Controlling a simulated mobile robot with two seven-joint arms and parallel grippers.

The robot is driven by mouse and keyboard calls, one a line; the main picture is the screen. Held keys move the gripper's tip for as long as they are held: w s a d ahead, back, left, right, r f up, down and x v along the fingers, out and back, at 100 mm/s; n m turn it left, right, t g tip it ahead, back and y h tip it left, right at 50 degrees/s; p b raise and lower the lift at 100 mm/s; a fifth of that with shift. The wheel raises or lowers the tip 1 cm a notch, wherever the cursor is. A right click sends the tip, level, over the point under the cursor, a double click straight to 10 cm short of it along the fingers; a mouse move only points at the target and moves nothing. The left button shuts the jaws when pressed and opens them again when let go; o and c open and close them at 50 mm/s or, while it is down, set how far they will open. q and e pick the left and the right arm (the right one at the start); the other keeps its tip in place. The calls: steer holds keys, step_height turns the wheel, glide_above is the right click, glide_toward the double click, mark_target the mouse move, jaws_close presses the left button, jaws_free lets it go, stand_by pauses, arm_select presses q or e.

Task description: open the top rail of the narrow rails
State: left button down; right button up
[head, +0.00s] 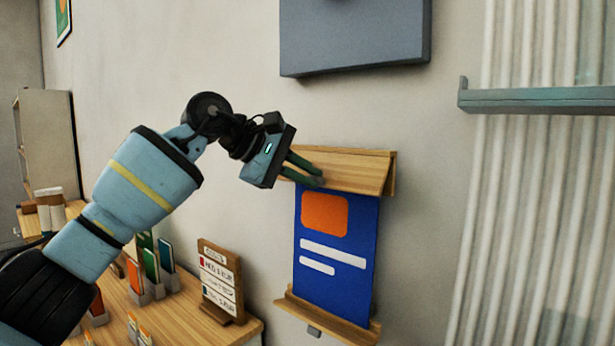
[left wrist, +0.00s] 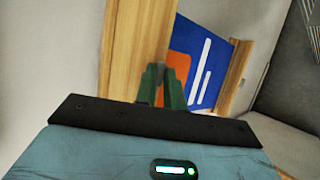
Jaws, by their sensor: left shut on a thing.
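The narrow rails hold a blue poster (head: 340,270) with an orange patch and white bars on the wall. The wooden top rail (head: 355,172) leans outward over the poster's upper edge; its right end shows a front board and a thinner back edge. The bottom rail (head: 330,318) lies under the poster. My left gripper (head: 312,178) is shut on the top rail at its left part, with green fingers. In the left wrist view the fingers (left wrist: 162,88) meet the top rail (left wrist: 135,45), and the poster (left wrist: 205,65) shows beyond. The fingers hide the exact contact. My right gripper is not in view.
A grey box (head: 355,40) hangs on the wall above the rails. A ribbed panel with a grey ledge (head: 540,98) is at the right. A wooden table (head: 190,315) at lower left carries cards in holders and a standing sign (head: 220,280).

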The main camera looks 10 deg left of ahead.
arm_select(q)
steer(key=shift+s+a+r+g+y, duration=0.1)
steer(key=shift+r+g+y, duration=0.2)
stand_by(0.4)
steer(key=c, duration=1.5)
jaws_free()
steer(key=shift+b+v, duration=0.45)
steer(key=shift+v, duration=3.5)
steer(key=shift+r, duration=0.1)
